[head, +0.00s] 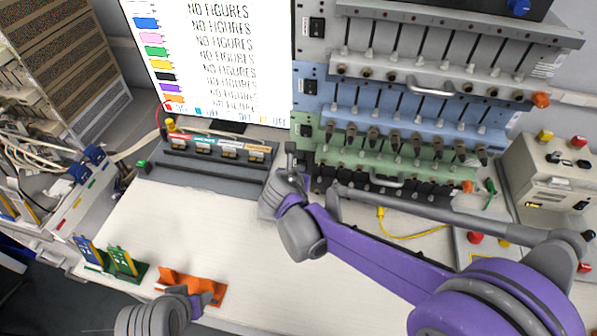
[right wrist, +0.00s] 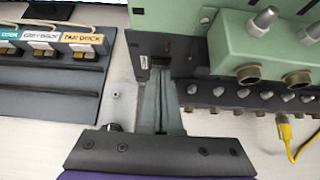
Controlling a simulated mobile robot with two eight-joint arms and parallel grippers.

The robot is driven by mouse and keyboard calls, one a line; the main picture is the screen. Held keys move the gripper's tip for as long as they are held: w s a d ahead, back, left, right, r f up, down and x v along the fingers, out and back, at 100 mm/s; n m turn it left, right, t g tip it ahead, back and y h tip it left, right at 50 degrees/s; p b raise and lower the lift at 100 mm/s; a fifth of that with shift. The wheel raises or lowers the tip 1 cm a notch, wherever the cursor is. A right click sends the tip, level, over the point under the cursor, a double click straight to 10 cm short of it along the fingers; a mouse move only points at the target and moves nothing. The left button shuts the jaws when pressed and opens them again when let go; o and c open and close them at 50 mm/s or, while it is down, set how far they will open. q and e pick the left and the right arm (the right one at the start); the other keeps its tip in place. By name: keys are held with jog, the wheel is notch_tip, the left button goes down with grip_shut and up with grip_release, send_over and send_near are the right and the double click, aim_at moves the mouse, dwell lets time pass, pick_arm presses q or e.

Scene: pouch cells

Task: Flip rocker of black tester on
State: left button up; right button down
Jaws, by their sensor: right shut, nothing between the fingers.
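The black tester (head: 352,184) is the lowest unit of the stack, under the green tester (head: 400,165). My right arm covers its left end in the head view. In the right wrist view its dark front panel (right wrist: 192,62) stands ahead of my right gripper (right wrist: 161,72). My right gripper (head: 291,150) is shut and empty. My left gripper (head: 190,300) is low over the table's front; its jaws are unclear.
The blue tester (head: 400,112) and grey tester (head: 400,45) sit above. A dark dock rack (head: 205,172) stands left of the stack. An orange holder (head: 210,283) and green stand (head: 137,272) are at the front left. A yellow cable (head: 405,236) lies at right. The table's middle is clear.

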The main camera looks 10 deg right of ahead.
jog(key=shift+w+d+r+g, duration=0.15)
jog(key=shift+w+g, duration=0.2)
jog(key=shift+g, duration=0.05)
jog(key=shift+r+p, duration=0.15)
jog(key=shift+p, duration=0.2)
jog(key=shift+r+p, duration=0.45)
jog(key=shift+r, duration=0.2)
